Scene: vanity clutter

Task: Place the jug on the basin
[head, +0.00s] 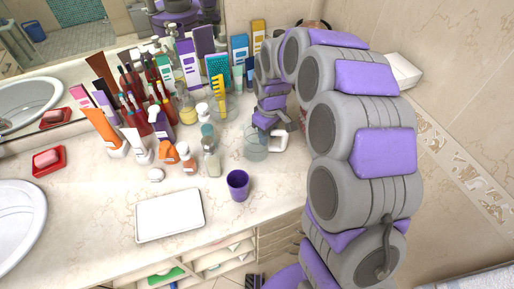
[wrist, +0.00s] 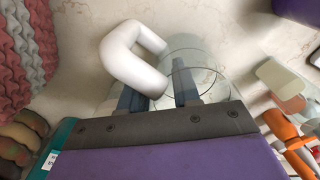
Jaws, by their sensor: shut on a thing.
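The jug (head: 256,148) is clear glass with a white handle (head: 280,141) and is upright at the right of the counter, by the back clutter. My gripper (head: 266,121) is at its top from above. In the wrist view my gripper (wrist: 156,84) is shut on the jug (wrist: 203,62), its two dark fingers at the glass beside the white handle (wrist: 127,62). The exact contact is partly hidden, and I cannot tell if the jug's base touches the counter. The white basin (head: 17,222) is at the far left of the head view, cut off by the frame edge.
Bottles, tubes and boxes crowd the counter's back, including an orange bottle (head: 188,160). A purple cup (head: 237,185) and white tray (head: 169,215) stand in front. A red soap dish (head: 48,160) lies behind the basin. Counter (head: 85,215) between tray and basin is clear.

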